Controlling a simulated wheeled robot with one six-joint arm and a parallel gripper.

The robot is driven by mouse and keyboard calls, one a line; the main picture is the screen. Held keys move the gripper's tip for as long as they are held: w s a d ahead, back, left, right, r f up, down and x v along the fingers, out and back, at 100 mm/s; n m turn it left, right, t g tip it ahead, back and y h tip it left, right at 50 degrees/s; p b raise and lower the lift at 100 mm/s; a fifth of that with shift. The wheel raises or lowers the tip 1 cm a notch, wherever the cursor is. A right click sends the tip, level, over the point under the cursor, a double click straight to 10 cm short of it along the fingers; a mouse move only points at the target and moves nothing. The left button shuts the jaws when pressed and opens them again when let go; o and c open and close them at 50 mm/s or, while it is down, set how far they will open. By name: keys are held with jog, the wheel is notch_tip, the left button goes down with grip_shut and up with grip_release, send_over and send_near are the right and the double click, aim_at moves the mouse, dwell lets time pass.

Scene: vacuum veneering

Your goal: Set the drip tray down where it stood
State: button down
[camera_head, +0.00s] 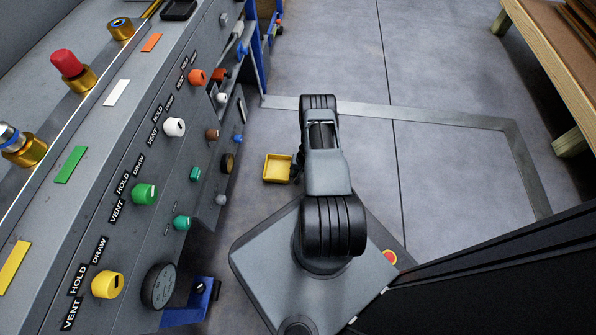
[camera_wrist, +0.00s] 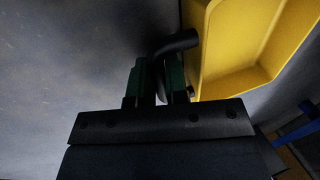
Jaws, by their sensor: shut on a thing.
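The drip tray (camera_head: 278,181) is a small yellow open tray, seen in the head view just left of my arm. In the wrist view the drip tray (camera_wrist: 205,60) fills the upper right, and its inside looks empty. A dark bent handle (camera_wrist: 177,43) sticks out from its side. My gripper (camera_wrist: 160,78) is shut on this handle, with the tray beside the fingers. In the head view my gripper (camera_head: 298,172) is mostly hidden behind the arm. I cannot tell whether the tray touches the floor.
A long grey console (camera_head: 150,160) with coloured knobs and labels runs along the left. Blue brackets (camera_head: 203,300) stick out near its base. Bare concrete floor (camera_head: 340,50) lies ahead, with a grey floor stripe (camera_head: 440,117). A wooden table (camera_head: 555,60) stands at the upper right.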

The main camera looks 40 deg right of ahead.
jog(key=c, duration=1.1)
grip_release()
